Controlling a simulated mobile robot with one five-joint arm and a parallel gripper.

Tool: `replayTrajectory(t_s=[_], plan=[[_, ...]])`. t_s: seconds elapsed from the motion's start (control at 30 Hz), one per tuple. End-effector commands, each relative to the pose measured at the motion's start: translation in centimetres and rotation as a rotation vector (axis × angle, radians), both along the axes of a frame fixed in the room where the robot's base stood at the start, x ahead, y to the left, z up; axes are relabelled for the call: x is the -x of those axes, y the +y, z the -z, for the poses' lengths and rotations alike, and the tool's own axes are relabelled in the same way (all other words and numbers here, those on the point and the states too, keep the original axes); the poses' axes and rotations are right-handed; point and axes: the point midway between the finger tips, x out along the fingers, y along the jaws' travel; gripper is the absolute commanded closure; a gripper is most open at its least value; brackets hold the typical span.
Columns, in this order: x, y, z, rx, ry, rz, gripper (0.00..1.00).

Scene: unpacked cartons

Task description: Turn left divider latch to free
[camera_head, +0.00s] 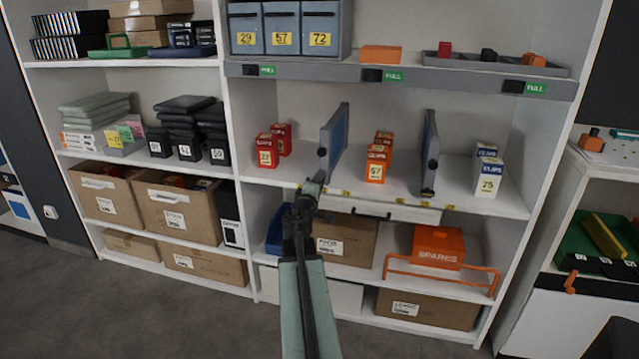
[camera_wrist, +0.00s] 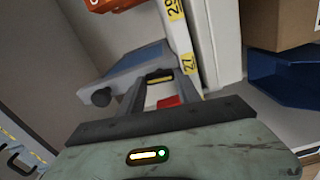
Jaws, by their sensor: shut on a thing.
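The left divider (camera_head: 336,138) is an upright blue-grey panel on the middle shelf, with a dark knob (camera_head: 322,152) on its front edge. My gripper (camera_head: 313,183) is at the foot of this divider, at the shelf's front edge, and hides the latch in the head view. In the wrist view the divider (camera_wrist: 140,60) lies past my gripper (camera_wrist: 160,88). The fingers are shut on the left divider latch (camera_wrist: 160,76), a small dark piece with a yellow mark. A red patch shows between the fingers. The latch's exact angle is unclear.
Red boxes (camera_head: 265,151) stand left of the divider and orange boxes (camera_head: 376,163) right of it. A second divider (camera_head: 430,150) stands further right. A shallow drawer (camera_head: 385,210) is under the shelf; a blue bin (camera_wrist: 285,80) is below.

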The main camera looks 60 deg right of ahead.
Motion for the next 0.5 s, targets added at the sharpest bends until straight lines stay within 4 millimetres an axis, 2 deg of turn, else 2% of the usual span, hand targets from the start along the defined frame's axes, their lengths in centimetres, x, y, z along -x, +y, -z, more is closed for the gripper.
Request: replayTrajectory(t_s=[0.5], plan=[[-0.05, 0.17, 0.14, 0.039, 0.127, -0.001, 1.0]])
